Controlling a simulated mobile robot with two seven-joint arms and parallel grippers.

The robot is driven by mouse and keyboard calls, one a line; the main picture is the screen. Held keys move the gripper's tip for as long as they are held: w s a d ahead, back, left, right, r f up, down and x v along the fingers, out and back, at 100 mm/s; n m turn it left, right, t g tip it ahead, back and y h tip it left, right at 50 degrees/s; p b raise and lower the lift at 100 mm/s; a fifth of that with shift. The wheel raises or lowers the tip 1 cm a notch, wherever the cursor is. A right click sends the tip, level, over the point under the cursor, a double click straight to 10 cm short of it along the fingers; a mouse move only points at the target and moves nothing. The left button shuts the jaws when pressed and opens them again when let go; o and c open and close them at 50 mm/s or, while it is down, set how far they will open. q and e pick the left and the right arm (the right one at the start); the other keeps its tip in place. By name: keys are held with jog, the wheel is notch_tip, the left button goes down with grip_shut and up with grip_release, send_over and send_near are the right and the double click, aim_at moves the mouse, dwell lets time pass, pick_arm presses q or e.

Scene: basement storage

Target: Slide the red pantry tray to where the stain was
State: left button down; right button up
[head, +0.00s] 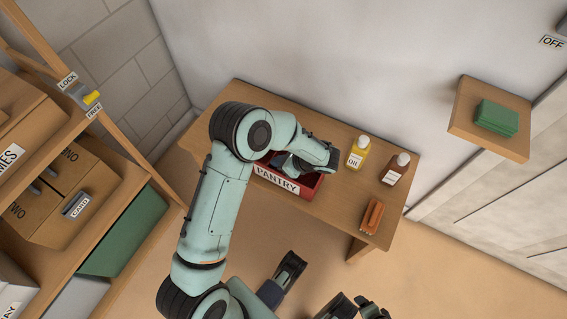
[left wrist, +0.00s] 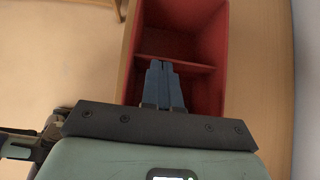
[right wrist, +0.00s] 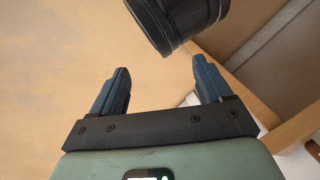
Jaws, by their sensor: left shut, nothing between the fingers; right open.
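The red tray (head: 306,189) with a white PANTRY label stands on the wooden table at its left part. My left arm and hand hide much of it. In the left wrist view the tray (left wrist: 212,35) has a divider, and the parts I see look empty. My left gripper (left wrist: 164,64) is shut and empty, with its tips over or in the tray beside the divider. I cannot tell whether they touch it. My right gripper (right wrist: 160,74) is open and empty, away from the tray. I see no stain on the visible tabletop.
On the table (head: 325,215) stand a yellow oil bottle (head: 358,153) and a red-brown bottle (head: 396,169). An orange-brown object (head: 372,216) lies near the front right. A wall shelf (head: 465,130) holds green cloths (head: 496,118). A shelf rack with boxes (head: 65,195) is at left.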

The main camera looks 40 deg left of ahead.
pick_arm(q)
jog(key=s+a, duration=0.3)
jog(key=a, duration=1)
jog(key=s+a+p, duration=0.1)
jog(key=s+a, duration=0.2)
jog(key=a, duration=1.1)
pick_arm(e)
jog(key=shift+s+a+r+g, duration=0.2)
jog(key=shift+s+a+r, duration=0.1)
jog(key=shift+s+r, duration=0.25)
jog(key=shift+s+a+r+g, duration=0.2)
jog(key=shift+s+a+r, duration=0.15)
jog(key=shift+s, duration=0.3)
pick_arm(q)
jog(key=shift+d, duration=0.15)
